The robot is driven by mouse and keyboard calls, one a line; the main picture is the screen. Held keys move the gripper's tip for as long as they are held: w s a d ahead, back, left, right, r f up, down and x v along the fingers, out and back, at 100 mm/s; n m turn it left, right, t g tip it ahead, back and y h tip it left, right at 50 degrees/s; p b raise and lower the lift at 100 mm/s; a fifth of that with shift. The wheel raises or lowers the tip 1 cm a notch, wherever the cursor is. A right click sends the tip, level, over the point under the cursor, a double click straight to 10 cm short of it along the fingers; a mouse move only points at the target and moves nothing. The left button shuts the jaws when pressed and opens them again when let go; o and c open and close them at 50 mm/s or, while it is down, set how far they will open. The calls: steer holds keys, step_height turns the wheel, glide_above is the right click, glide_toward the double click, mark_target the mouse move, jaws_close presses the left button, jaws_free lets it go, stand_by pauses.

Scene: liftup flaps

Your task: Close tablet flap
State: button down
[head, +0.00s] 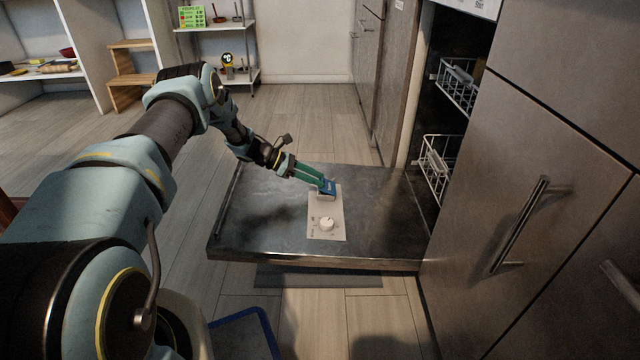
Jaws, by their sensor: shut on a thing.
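The dishwasher door (260,215) is folded down flat and open. A pale dispenser panel (338,228) with a round white knob (327,224) is set in it. The small blue tablet flap (328,187) stands raised and tilted at the panel's far end. My gripper (319,181) reaches in from the upper left, with its green fingers shut on the flap. The fingertips partly cover the flap, and its hinge is too small to make out.
Dishwasher racks (437,165) sit inside the opening at the right. A cabinet front with a bar handle (520,225) stands close at the right. A blue-edged object (245,330) lies on the floor below. Open floor lies beyond the door.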

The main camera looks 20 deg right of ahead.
steer(key=shift+w+a+f+g+h+b, duration=0.2)
steer(key=shift+f+h+b, duration=0.35)
steer(key=shift+b, duration=0.4)
steer(key=shift+w+a+f+g+h+b, duration=0.1)
steer(key=shift+a+f+g+h+b, duration=0.25)
steer(key=shift+h+b, duration=0.45)
steer(key=shift+c, duration=2.4)
jaws_free()
step_height(320, 180, up, 3)
steer(key=p, duration=0.2)
glide_above(280, 191)
steer(key=shift+s+f, duration=0.1)
steer(key=shift+f, duration=0.05)
